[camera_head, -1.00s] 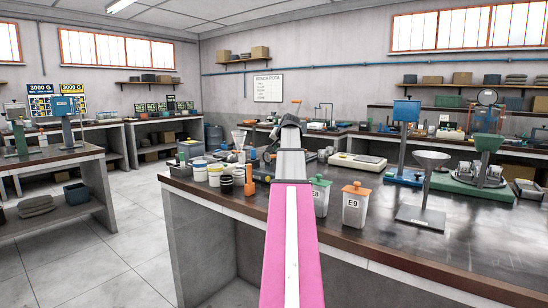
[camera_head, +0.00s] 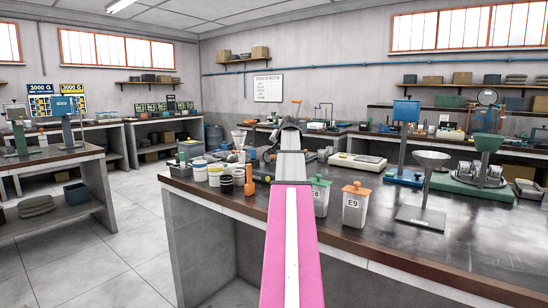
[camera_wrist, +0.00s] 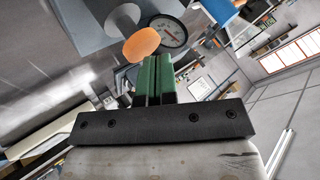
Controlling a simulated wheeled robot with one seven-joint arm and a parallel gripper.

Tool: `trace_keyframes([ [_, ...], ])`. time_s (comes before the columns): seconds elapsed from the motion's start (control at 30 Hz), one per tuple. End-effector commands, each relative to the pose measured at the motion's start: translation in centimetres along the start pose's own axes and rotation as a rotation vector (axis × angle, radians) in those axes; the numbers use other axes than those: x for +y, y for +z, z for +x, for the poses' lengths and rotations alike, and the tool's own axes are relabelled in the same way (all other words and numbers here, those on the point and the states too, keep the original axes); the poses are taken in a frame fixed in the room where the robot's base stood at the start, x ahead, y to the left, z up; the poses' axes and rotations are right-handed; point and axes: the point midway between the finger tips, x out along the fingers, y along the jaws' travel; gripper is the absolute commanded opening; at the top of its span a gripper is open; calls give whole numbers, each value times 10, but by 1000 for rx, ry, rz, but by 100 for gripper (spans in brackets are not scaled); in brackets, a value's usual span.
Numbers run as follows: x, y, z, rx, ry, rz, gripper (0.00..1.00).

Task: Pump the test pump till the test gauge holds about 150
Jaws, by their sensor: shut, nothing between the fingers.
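In the wrist view my gripper (camera_wrist: 154,64) shows as green fingers shut together with nothing between them. An orange knob (camera_wrist: 143,45) is just beyond the fingertips, seemingly the end of the pump's handle. I cannot tell if the fingers touch it. A round white-faced gauge (camera_wrist: 170,33) with a dark rim is right behind the knob; its reading is too small to make out. A grey pump body (camera_wrist: 85,25) fills the upper left. In the head view my arm hides the gripper and most of the pump; a small orange piece (camera_head: 296,102) shows above it.
On the dark bench stand two lidded containers, one green-topped (camera_head: 320,195) and one marked E9 (camera_head: 355,208), right of my arm. A funnel on a stand (camera_head: 428,185) is farther right. Several white jars (camera_head: 214,175) and an orange bottle (camera_head: 249,183) stand to the left.

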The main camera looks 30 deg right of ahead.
Motion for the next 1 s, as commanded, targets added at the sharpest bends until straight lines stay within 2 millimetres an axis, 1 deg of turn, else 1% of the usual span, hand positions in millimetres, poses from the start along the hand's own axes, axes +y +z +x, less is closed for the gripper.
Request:
trace_keyframes([
  [1.0,6,6,8,0,0,0,0],
])
